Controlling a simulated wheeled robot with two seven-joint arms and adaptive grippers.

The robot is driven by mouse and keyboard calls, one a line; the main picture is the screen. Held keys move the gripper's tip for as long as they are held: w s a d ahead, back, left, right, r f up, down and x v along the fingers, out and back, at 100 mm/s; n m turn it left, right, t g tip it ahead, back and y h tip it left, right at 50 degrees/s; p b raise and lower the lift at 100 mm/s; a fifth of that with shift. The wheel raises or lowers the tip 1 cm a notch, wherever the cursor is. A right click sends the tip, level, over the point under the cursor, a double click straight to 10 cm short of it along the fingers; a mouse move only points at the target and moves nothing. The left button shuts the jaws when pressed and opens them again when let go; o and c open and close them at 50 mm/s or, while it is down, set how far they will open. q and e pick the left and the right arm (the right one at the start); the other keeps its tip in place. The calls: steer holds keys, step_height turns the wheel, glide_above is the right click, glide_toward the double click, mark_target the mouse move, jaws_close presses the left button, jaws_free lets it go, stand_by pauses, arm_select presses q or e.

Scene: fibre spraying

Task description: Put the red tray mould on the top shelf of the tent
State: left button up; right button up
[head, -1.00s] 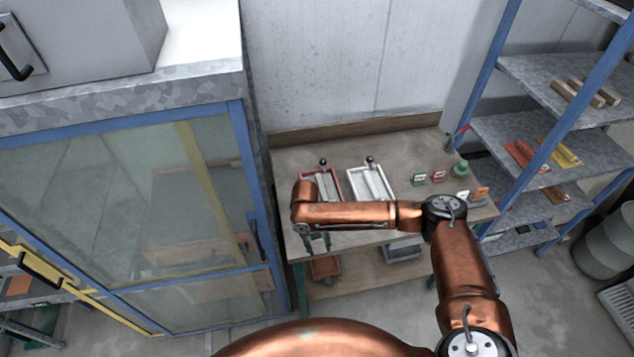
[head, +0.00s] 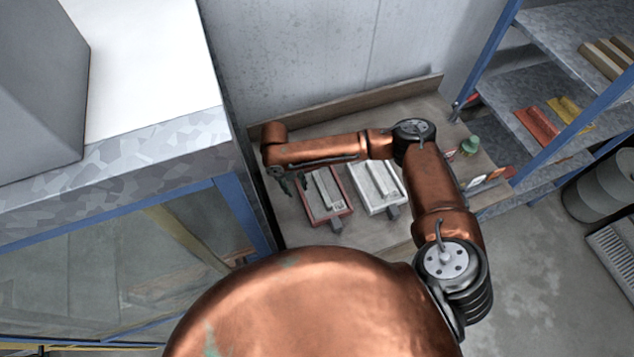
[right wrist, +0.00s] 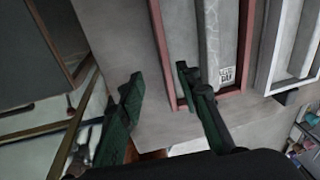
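The red tray mould (head: 329,218) lies on the workbench, with a pale grey bar inside its red rim. Its far end is hidden behind my right arm in the head view. My right gripper (head: 286,182) is open and empty by the tray's left side. In the right wrist view, the gripper (right wrist: 158,84) has its two fingers apart; one overlaps the left corner of the red rim (right wrist: 162,40), the other is over bare bench. Contact cannot be told. The tent (head: 240,205), with blue frame and clear panels, stands at the left; its shelves are barely visible. My left gripper is out of view.
A white tray mould (head: 384,209) lies just right of the red one. A green bottle (head: 470,146) and small cards stand at the bench's right end. A blue-posted rack (head: 549,150) and a grey drum (head: 602,187) are at the right. A wall closes the back.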

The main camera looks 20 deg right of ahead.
mark_target(303, 199)
steer(key=shift+s+d+f+p, duration=0.25)
steer(key=shift+s+f+p, duration=0.05)
steer(key=shift+s+f, duration=0.7)
steer(key=f, duration=0.1)
steer(key=d+f+p, duration=0.1)
steer(key=shift+w+f, duration=0.3)
steer(key=shift+s+d+f, duration=0.1)
steer(key=shift+s+f, duration=0.1)
steer(key=shift+f, duration=0.95)
steer(key=shift+w+f, duration=0.1)
steer(key=shift+c, duration=0.4)
steer(key=c, duration=0.6)
jaws_close()
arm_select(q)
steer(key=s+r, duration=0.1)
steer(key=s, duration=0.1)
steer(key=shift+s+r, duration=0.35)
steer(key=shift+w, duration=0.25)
